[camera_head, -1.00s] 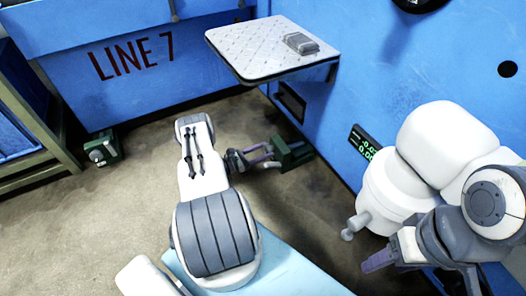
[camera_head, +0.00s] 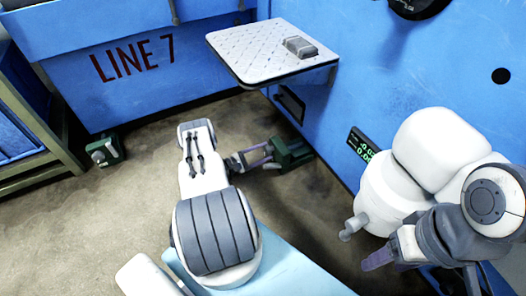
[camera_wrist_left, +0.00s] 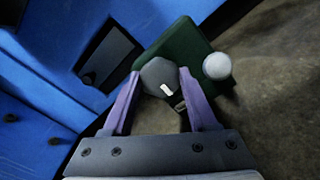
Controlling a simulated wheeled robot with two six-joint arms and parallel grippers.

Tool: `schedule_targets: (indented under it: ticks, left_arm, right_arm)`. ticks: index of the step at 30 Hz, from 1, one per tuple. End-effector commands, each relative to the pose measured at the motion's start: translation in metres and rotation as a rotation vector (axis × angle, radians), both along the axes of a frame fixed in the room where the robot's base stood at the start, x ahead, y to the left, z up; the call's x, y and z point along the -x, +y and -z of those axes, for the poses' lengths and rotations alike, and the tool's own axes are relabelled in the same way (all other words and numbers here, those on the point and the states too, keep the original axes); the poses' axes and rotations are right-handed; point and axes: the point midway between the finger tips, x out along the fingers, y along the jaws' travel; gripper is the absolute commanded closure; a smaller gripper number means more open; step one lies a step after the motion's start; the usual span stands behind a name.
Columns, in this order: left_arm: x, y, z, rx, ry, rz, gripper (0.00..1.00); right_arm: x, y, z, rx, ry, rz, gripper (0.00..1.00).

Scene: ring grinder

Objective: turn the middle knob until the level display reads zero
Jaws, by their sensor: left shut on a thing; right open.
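In the left wrist view a dark grey faceted knob (camera_wrist_left: 159,77) with a white mark sits on a dark green box (camera_wrist_left: 181,45). My left gripper (camera_wrist_left: 162,84) has its purple fingers on either side of the knob and is shut on it. In the head view my left gripper (camera_head: 268,153) reaches the green box (camera_head: 293,153) low by the blue wall. The level display (camera_head: 362,144) shows two rows of green digits; the upper seems to begin with a minus, and the right ends are hidden by my right arm. My right gripper (camera_head: 379,258) is open and empty.
A white round knob (camera_wrist_left: 217,66) stands beside the dark knob. A quilted shelf (camera_head: 262,60) with a grey block (camera_head: 300,47) juts from the wall above. Another green box (camera_head: 105,149) lies on the floor at left, near a rack (camera_head: 30,120). The floor between is clear.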

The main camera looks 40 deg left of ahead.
Motion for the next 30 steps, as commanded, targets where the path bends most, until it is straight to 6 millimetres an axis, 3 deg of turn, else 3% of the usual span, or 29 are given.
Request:
schedule_targets:
  ticks: [18,30]
  left_arm:
    - [0.001,0.0,0.0,-0.535,-0.218,-0.001,0.97]
    - [0.001,0.0,0.001,-0.776,-0.317,-0.002,0.97]
  right_arm:
    - [0.0,0.0,-0.018,0.0,0.0,0.0,0.39]
    - [0.0,0.0,-0.025,0.0,0.0,0.0,0.39]
